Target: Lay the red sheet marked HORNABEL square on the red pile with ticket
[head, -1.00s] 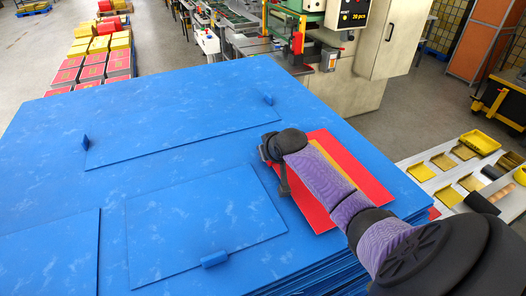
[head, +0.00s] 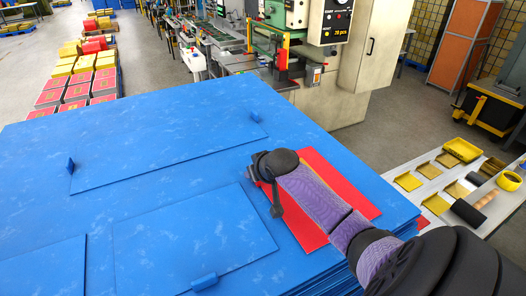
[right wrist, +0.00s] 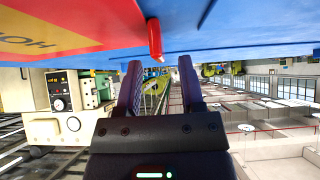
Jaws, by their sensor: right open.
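A red sheet (head: 345,182) lies on top of the blue stack, near its right corner and partly under my right arm. In the right wrist view the sheet (right wrist: 95,12) shows at upper left, with a yellow patch bearing letters that begin "HO"; the rest is cut off. A small red tab (right wrist: 155,40) stands at the sheet's edge. My right gripper (right wrist: 160,72) is open and empty, its fingertips just short of the tab. In the head view my right gripper (head: 272,200) is at the sheet's left side. My left gripper is out of view. I cannot make out a ticket.
The broad blue stack (head: 180,145) carries several flat blue panels with small tabs. Rows of red and yellow piles (head: 75,90) stand on the floor at left. A press (head: 330,60) stands behind. A pale bench (head: 460,190) with yellow trays is at right.

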